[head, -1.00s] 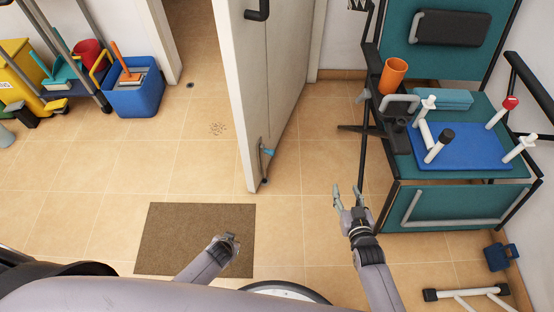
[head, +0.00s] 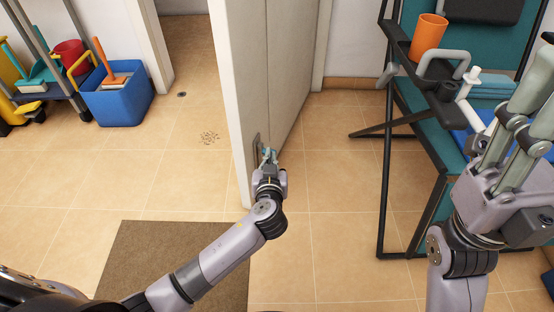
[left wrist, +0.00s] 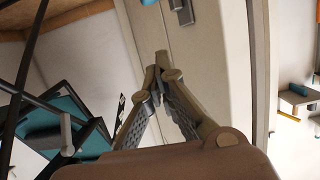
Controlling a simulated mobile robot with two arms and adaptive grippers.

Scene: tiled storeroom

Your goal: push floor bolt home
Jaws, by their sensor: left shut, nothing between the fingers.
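The floor bolt (head: 257,150), a grey plate with a light-blue part, sits low on the white door (head: 290,80) near its free edge. The bolt's plate also shows at the top of the left wrist view (left wrist: 183,12), with a bit of blue beside it. My left gripper (head: 268,160) is right in front of the bolt and partly hides it. Its fingers (left wrist: 160,62) are shut with their tips together and empty. I cannot tell whether they touch the bolt. My right gripper (head: 520,115) is raised at the right, its fingers spread, away from the door.
A brown mat (head: 175,260) lies in front of the door. A blue bucket (head: 117,105) and a cart stand at the left. A green chair (head: 430,185) with a black frame and an orange cup (head: 428,37) stand at the right. Tiled floor between door and chair is clear.

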